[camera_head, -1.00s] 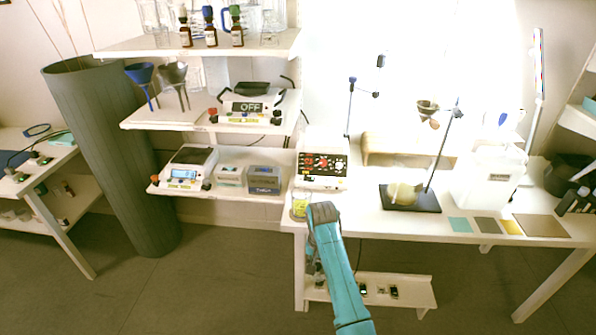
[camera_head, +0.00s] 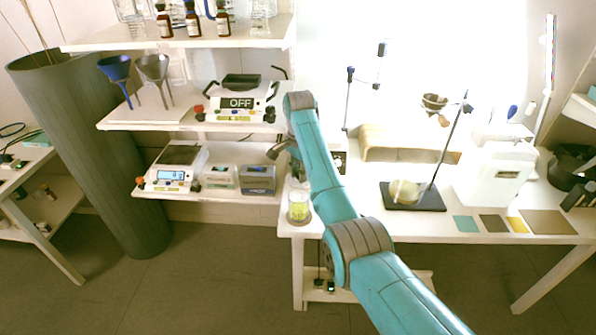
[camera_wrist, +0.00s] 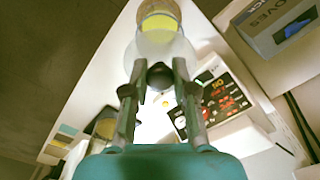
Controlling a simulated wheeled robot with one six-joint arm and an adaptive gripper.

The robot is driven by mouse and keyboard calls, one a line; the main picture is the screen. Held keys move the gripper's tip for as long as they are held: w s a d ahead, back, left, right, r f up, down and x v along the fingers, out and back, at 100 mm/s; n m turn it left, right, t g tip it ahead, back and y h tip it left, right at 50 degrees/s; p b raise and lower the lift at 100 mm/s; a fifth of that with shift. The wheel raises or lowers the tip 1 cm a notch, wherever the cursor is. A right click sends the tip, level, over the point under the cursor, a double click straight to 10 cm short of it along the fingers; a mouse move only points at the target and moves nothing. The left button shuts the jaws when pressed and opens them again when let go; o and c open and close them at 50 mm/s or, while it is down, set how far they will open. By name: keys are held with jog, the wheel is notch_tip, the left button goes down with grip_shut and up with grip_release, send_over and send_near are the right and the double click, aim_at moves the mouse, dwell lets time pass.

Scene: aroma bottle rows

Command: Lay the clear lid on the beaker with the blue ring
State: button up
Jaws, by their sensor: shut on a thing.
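My gripper (camera_wrist: 158,78) is shut on the dark round knob (camera_wrist: 160,76) of a clear, cloudy-looking lid (camera_wrist: 160,48) in the wrist view. The lid is in line with a beaker holding yellow-green contents (camera_wrist: 158,22) and partly overlaps it; I cannot tell whether they touch. In the head view this beaker (camera_head: 299,209) stands at the table's front left corner. My gripper (camera_head: 287,150) is above it there, its fingertips largely hidden by my arm. I cannot make out a blue ring on the beaker.
A control box with red buttons (camera_wrist: 222,98) stands close beside the beaker, mostly behind my arm in the head view. Shelves (camera_head: 225,185) with a scale (camera_head: 172,172) and small boxes are to the left. A stand on a black base (camera_head: 420,200) is to the right.

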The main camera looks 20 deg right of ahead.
jog(key=shift+f, duration=0.15)
notch_tip(320, 180, down, 6)
dwell(0.9)
jog(key=shift+f, duration=0.15)
jog(key=o, duration=1)
notch_tip(320, 180, up, 12)
jog(key=shift+r, duration=0.1)
